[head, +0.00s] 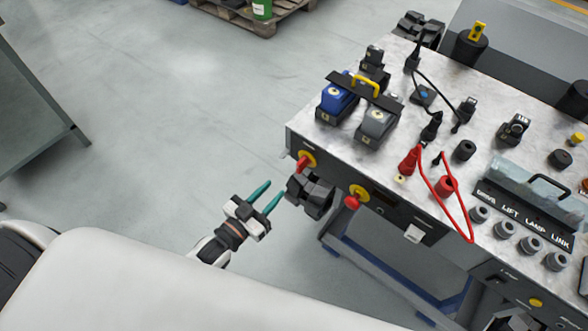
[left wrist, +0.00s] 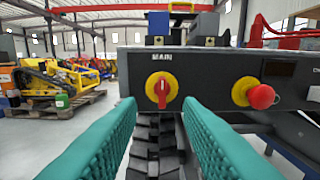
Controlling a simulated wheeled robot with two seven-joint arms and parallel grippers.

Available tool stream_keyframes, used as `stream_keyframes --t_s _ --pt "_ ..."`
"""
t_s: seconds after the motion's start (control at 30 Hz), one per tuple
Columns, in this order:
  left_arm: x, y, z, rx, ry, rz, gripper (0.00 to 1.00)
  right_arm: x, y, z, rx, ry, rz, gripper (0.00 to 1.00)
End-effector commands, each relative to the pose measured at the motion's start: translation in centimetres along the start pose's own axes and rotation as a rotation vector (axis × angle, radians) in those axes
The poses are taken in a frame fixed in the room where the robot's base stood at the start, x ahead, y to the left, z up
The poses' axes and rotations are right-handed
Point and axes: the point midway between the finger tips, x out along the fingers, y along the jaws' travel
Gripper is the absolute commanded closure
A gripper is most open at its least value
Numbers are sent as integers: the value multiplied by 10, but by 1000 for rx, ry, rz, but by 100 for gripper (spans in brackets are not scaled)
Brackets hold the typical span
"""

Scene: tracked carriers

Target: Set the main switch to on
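The main switch (head: 307,159) is a red rotary handle on a yellow round plate, on the front panel of the grey console. In the left wrist view the switch (left wrist: 162,88) sits under the label MAIN, its handle near upright. I cannot read any on or off marks. My left gripper (head: 275,189) has two teal fingers, open and empty. It is in front of the panel, apart from the switch. In the left wrist view the fingers (left wrist: 160,108) stand to either side below the switch. My right gripper is not in view.
A red mushroom button (head: 352,202) on a yellow plate is right of the switch. A black track (head: 310,196) juts out below the panel. Blue and grey blocks (head: 378,122), plugs and a red cable (head: 462,218) are on the console top.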

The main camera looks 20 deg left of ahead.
Motion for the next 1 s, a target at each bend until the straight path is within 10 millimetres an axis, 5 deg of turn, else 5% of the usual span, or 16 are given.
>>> stream_keyframes --t_s 0.43,0.9,1.0 --pt "84 0 0 1 0 1 67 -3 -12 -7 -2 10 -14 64" --pt "98 0 -1 0 3 1 67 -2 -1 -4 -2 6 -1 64" --pt "98 0 -1 0 3 1 82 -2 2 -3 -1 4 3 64"
